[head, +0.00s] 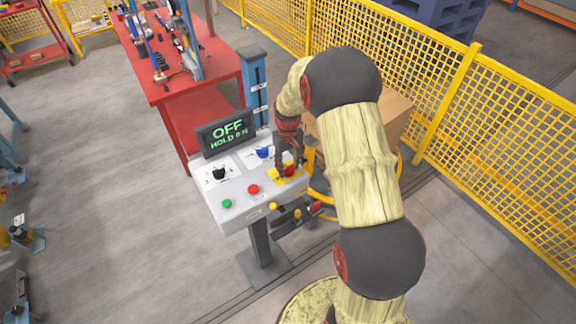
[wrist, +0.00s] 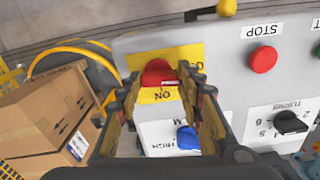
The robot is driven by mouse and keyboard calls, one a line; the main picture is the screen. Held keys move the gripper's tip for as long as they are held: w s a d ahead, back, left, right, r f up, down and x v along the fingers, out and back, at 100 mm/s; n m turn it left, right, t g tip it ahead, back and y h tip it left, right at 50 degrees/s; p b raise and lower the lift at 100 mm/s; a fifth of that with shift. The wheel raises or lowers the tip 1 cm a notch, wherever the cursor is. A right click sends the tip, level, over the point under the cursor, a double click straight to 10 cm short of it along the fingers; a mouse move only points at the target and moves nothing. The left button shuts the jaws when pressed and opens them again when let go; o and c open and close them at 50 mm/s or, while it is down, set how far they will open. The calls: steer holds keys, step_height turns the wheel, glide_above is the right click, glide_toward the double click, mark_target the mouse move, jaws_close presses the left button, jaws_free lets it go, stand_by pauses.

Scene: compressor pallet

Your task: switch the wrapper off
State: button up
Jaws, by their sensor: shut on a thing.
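The control panel (head: 240,199) is a grey box on a post. Its display (head: 227,133) reads "OFF" with a "HOLD" line below. A red rotary switch (head: 289,170) sits on a yellow plate at the panel's right end. In the wrist view the red switch (wrist: 158,72) lies crosswise, with an upside-down "ON" on the plate (wrist: 180,54) beside it. My gripper (head: 288,165) is shut on the red switch; in the wrist view my gripper's fingers (wrist: 161,80) stand on both sides of it. They hide part of the plate and its other lettering.
Near the switch are a blue knob (wrist: 188,138), a black knob (wrist: 290,122), a red STOP button (wrist: 263,59) and a green button (head: 227,203). A cardboard box (wrist: 45,113) stands beyond the panel. Yellow mesh fencing (head: 500,120) runs right. Floor at left is open.

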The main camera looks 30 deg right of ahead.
mark_target(288, 167)
steer(key=shift+n, duration=0.6)
steer(key=o, duration=1.2)
steer(key=shift+c, duration=0.2)
steer(key=shift+r, duration=0.1)
step_height(288, 167, up, 12)
